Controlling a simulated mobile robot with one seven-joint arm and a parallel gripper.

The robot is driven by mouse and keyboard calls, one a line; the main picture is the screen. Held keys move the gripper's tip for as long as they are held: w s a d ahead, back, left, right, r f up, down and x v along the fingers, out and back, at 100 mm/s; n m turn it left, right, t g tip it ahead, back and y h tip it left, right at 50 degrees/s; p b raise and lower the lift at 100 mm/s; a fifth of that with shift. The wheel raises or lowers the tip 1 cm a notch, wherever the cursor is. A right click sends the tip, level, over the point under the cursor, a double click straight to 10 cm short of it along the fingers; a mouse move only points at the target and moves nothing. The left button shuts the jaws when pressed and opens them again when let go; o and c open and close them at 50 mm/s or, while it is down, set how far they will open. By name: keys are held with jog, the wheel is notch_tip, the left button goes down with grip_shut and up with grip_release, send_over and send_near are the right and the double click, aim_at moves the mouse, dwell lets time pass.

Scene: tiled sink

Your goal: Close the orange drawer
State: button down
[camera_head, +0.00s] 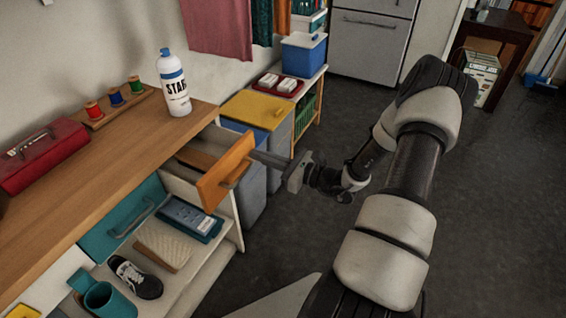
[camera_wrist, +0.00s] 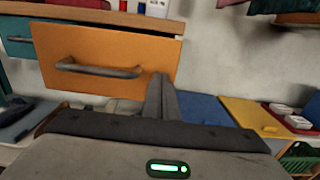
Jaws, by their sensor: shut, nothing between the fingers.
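The orange drawer (camera_head: 226,172) stands pulled out from under the wooden counter, its inside partly visible behind the front. In the wrist view its orange front (camera_wrist: 105,48) and grey bar handle (camera_wrist: 98,69) face me. My gripper (camera_head: 254,154) is shut and empty, level with the drawer front near its right edge. In the wrist view the closed fingers (camera_wrist: 159,78) overlap the lower right corner of the front. I cannot tell whether they touch it.
On the counter (camera_head: 130,130) stand a white spray bottle (camera_head: 174,85), several thread spools and a red toolbox (camera_head: 40,153). A teal drawer (camera_head: 128,222) is left of the orange one, above an open shelf with a shoe (camera_head: 137,279). Blue and yellow-lidded bins (camera_head: 256,110) stand beyond.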

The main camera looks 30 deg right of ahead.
aim_at(221, 150)
jog(key=x, duration=1.3)
jog(key=shift+w+a, duration=0.25)
jog(key=shift+w, duration=0.05)
jog(key=shift+w+a, duration=0.15)
jog(key=shift+w, duration=0.1)
jog(key=shift+w+r, duration=0.15)
jog(key=shift+a+r, duration=0.15)
